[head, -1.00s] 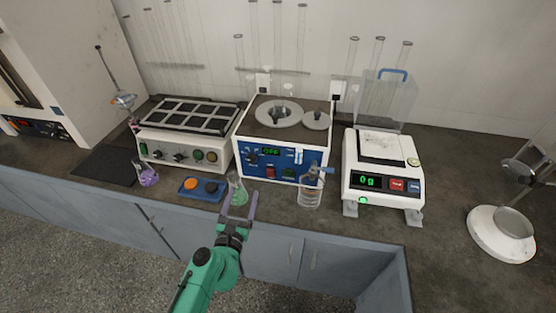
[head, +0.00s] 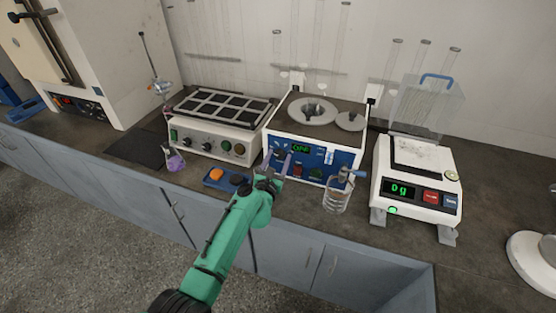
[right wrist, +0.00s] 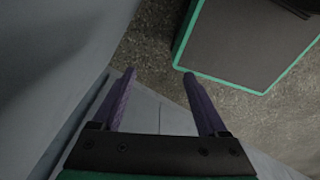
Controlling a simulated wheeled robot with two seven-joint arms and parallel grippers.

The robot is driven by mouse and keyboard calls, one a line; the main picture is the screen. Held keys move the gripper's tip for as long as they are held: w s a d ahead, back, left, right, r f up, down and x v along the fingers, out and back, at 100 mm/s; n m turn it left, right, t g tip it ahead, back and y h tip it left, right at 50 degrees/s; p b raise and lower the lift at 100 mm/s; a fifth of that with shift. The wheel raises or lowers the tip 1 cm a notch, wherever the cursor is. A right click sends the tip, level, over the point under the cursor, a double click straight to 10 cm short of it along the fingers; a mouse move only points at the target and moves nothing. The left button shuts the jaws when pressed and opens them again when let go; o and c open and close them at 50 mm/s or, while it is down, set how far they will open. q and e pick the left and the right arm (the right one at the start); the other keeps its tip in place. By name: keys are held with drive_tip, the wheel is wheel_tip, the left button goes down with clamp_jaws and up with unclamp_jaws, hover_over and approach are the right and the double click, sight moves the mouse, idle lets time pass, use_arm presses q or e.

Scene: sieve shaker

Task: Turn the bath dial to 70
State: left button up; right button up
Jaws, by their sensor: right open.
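The bath (head: 336,134) is a box with a blue front panel and round openings in its dark top. Its green display (head: 301,148) appears to read OFF. A red switch and other small controls sit on the panel; a pale control (head: 328,157) is on its right part. Which one is the dial is too small to tell. My left gripper (head: 278,160) is open and empty, in front of the panel's left part, hiding some of it; I cannot tell whether it touches. My right gripper (right wrist: 156,82) is open and empty in the right wrist view, above the floor.
A beaker in a wire holder (head: 336,196) stands before the bath's right side. A balance (head: 418,190) is to the right, a hotplate-like shaker (head: 210,138) to the left.

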use_arm(q)
clamp_jaws()
drive_tip(key=shift+m, duration=0.4)
drive_tip(key=m, duration=0.2)
drive_tip(key=shift+f+m+b, duration=0.1)
drive_tip(key=shift+m+b, duration=0.25)
drive_tip(key=shift+m, duration=0.05)
drive_tip(key=shift+m+b, duration=0.3)
drive_tip(key=shift+m, duration=1.3)
drive_tip(key=shift+o, duration=1.8)
unclamp_jaws()
